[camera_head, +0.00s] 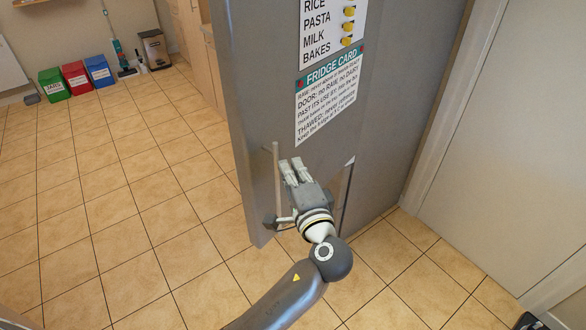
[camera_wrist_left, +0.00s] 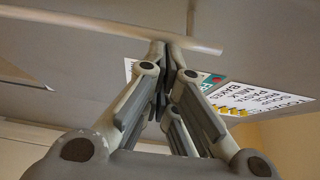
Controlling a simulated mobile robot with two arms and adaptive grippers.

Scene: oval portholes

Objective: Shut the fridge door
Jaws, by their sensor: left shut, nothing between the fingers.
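The grey fridge door (camera_head: 268,110) stands tall in the middle of the head view, with printed cards on its face. A pale bar handle (camera_head: 277,180) runs upright low on the door near its left edge. In the wrist view the same handle (camera_wrist_left: 110,30) lies across the grey door (camera_wrist_left: 110,75). My left gripper (camera_head: 291,163) is shut and empty, just right of the handle, with its fingertips at or close to the door face. Its shut fingers (camera_wrist_left: 163,50) also show in the wrist view; contact is unclear. I cannot tell how far the door stands open. My right gripper is out of view.
A pale wall or door (camera_head: 510,130) stands to the right. Green (camera_head: 53,85), red (camera_head: 78,77) and blue (camera_head: 99,70) bins stand at the back left. The tiled floor (camera_head: 110,200) left of the fridge is clear.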

